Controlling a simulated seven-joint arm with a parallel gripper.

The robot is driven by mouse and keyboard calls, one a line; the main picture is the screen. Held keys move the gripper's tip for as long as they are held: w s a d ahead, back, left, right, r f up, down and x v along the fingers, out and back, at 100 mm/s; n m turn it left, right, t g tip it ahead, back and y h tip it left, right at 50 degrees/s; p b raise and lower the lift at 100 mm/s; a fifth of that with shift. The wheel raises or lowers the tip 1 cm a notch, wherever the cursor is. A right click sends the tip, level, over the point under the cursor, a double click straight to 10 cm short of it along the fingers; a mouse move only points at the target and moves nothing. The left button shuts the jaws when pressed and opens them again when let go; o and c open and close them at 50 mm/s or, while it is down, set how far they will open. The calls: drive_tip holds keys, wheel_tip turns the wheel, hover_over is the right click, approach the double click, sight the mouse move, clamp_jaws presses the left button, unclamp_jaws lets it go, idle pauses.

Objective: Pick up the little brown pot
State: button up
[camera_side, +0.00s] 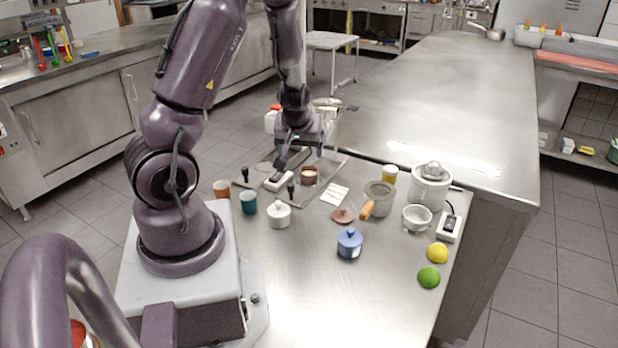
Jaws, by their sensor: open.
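The little brown pot (309,178) stands upright and without a lid on a metal tray (335,172), and its inside looks pale. A brown lid with a knob (342,215) lies apart from it on the steel table, nearer the camera. My gripper (301,160) is open and points down above the tray, close to the pot and slightly up and left of it in the picture. I cannot tell the exact height of the fingers over the pot. Nothing shows between the fingers.
A white device (278,181) and dark-handled tools (291,190) lie left of the pot. A white lidded pot (279,216), blue lidded pot (349,244), teal cup (248,203), grey mug (379,198) and juicer (431,187) stand around. The table's front middle is clear.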

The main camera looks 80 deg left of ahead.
approach(309, 169)
drive_tip(key=shift+s+d+f+y, duration=0.15)
drive_tip(key=shift+s+d+f, duration=0.1)
drive_tip(key=shift+f, duration=0.15)
drive_tip(key=shift+s+d+f+y, duration=0.15)
drive_tip(key=shift+s+f, duration=0.05)
drive_tip(key=shift+f, duration=0.2)
drive_tip(key=shift+w+d+x, duration=0.1)
drive_tip(key=shift+w+x, duration=0.05)
drive_tip(key=shift+x, duration=0.9)
drive_tip(key=shift+w+d+x, duration=0.1)
drive_tip(key=shift+x, duration=1)
drive_tip(key=shift+w+d+x, duration=0.1)
drive_tip(key=shift+w+x, duration=0.05)
drive_tip(key=shift+x, duration=0.9)
drive_tip(key=c, duration=1.1)
drive_tip(key=shift+c, duration=0.2)
